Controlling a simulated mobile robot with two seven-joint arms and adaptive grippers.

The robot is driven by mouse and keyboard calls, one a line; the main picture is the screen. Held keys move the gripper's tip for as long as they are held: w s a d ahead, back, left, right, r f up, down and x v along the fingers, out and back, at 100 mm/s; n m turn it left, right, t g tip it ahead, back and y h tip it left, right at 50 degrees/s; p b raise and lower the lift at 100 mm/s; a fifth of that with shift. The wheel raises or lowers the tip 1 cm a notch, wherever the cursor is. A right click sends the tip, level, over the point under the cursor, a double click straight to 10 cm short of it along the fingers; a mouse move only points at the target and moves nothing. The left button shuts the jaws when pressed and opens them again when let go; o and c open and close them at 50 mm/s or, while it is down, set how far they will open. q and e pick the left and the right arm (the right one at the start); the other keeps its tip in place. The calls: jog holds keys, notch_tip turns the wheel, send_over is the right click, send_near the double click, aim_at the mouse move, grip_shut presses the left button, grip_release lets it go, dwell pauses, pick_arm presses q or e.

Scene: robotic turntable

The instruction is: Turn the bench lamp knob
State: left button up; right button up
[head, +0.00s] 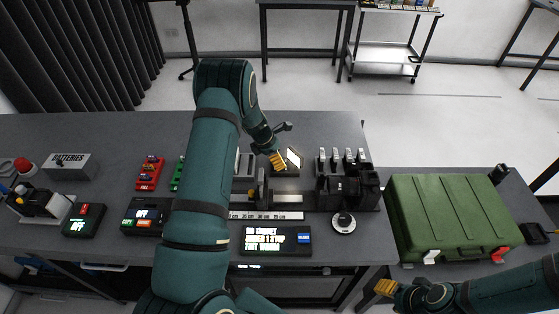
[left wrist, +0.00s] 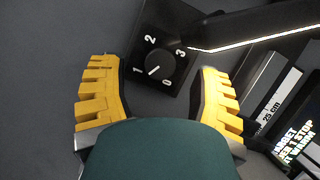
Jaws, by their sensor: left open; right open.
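The bench lamp knob (left wrist: 158,66) is a round black dial on a dark square plate marked 0, 1, 2 and 3. Its short white mark lies on the side near 0 and 1. My left gripper (left wrist: 162,92) is open, with a yellow finger on each side of the knob and a gap to it. In the head view my left gripper (head: 277,161) is over the bench, beside a lit white panel (head: 294,157); the knob is not clear there. My right gripper (head: 386,287) is open and empty at the lower right, away from the knob.
A black display box (head: 276,240) and a silver ruler strip (head: 265,215) lie in front. Black clamp-like equipment (head: 348,185) stands just right of the lamp area. A green case (head: 448,217) sits on the right table. Open bench surface lies behind the gripper.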

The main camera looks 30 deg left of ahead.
pick_arm(q)
jog(key=shift+x, duration=1)
grip_shut()
jog(key=shift+w+m+b, duration=0.1)
jog(key=shift+m+b, duration=0.4)
jog(key=shift+m, duration=0.2)
jog(key=shift+m+g+h+b, duration=0.4)
jog(key=shift+m+h, duration=0.1)
jog(key=shift+m, duration=0.4)
